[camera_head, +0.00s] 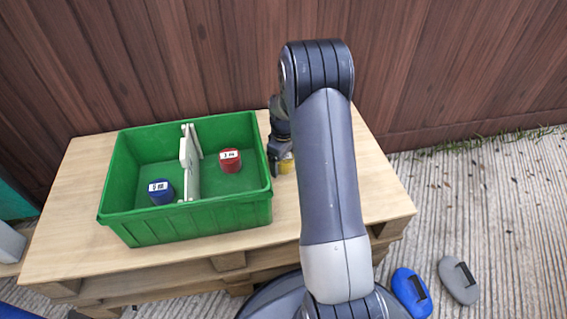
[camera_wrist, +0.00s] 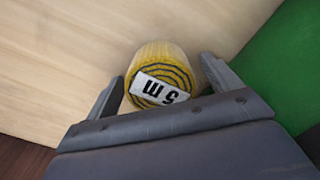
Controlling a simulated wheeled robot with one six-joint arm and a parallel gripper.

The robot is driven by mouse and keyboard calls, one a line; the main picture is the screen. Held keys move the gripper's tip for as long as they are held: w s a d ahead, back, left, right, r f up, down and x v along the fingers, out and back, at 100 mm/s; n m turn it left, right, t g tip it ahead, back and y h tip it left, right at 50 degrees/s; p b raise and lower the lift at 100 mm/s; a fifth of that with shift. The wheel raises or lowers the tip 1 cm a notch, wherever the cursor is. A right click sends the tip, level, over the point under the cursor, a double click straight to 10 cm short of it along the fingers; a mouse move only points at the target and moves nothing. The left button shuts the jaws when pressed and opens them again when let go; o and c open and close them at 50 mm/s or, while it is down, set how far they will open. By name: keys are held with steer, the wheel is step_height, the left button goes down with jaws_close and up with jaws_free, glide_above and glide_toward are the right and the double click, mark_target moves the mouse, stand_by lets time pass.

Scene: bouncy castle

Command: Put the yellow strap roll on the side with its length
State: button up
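The yellow strap roll (camera_head: 287,165) stands on the wooden tabletop just right of the green crate, partly hidden by my gripper (camera_head: 280,152). In the wrist view the yellow roll (camera_wrist: 163,58) shows its coiled end with a white label reading "5 m". My gripper (camera_wrist: 162,70) is open, one finger on each side of the roll, with small gaps showing. The green crate (camera_head: 190,222) has a pale divider (camera_head: 189,165). A blue roll (camera_head: 161,196) lies in its left compartment, label hard to read. A red roll (camera_head: 230,166) labelled "3 m" is in the right compartment.
The crate stands on a pallet table (camera_head: 75,217) before a wooden wall (camera_head: 230,50). My arm covers part of the table's right half. Blue (camera_head: 404,285) and grey (camera_head: 456,282) objects lie on the floor at lower right.

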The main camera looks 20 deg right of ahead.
steer(key=shift+r, duration=0.1)
steer(key=c, duration=1.2)
